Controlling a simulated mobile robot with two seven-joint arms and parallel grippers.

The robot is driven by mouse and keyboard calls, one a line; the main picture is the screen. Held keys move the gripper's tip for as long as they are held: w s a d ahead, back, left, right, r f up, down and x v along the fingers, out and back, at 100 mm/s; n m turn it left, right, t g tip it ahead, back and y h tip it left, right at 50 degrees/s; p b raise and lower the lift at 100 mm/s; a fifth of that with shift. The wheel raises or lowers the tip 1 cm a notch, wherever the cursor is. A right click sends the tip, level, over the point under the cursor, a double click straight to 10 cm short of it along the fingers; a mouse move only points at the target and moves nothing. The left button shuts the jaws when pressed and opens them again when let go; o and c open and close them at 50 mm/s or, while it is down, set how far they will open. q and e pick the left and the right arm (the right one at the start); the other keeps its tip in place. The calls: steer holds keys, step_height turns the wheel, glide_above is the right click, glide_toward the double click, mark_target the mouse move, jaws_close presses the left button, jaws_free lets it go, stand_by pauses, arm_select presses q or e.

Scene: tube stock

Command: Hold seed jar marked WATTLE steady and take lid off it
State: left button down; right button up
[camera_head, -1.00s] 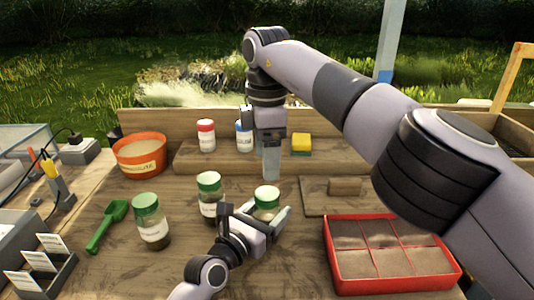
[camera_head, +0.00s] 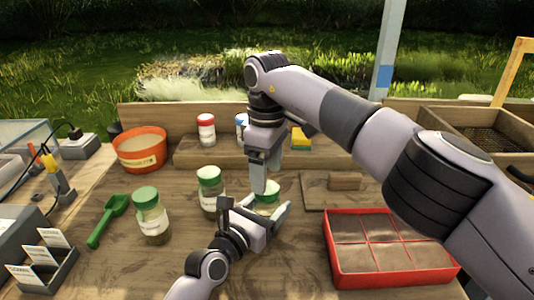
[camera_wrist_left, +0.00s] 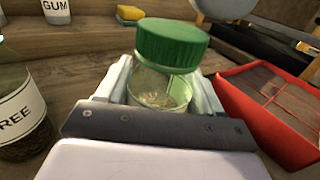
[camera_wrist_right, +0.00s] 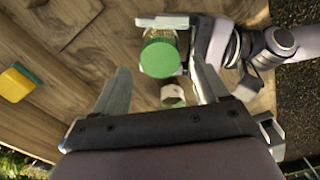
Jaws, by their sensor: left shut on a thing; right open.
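A glass jar with a green lid (camera_head: 268,188) stands on the bench, and my left gripper (camera_head: 270,208) is shut around its body. In the left wrist view the green lid (camera_wrist_left: 172,44) sits on the jar, above the fingers; pale contents show through the glass (camera_wrist_left: 158,98). No label is readable on this jar. My right gripper (camera_head: 265,178) is open and empty, pointing down just above and behind the lid. In the right wrist view the lid (camera_wrist_right: 159,59) lies ahead of and between the open fingers.
Two other green-lidded jars, a middle one (camera_head: 210,192) and a left one (camera_head: 152,216), stand to the left. A red sectioned tray (camera_head: 336,268) is at right. A red-lidded jar (camera_head: 206,130) and a yellow sponge (camera_head: 300,138) are on the rear shelf. A green scoop (camera_head: 108,220) lies left.

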arm_select(q)
steer(key=shift+f, duration=0.1)
arm_select(e)
steer(key=shift+f, duration=1.65)
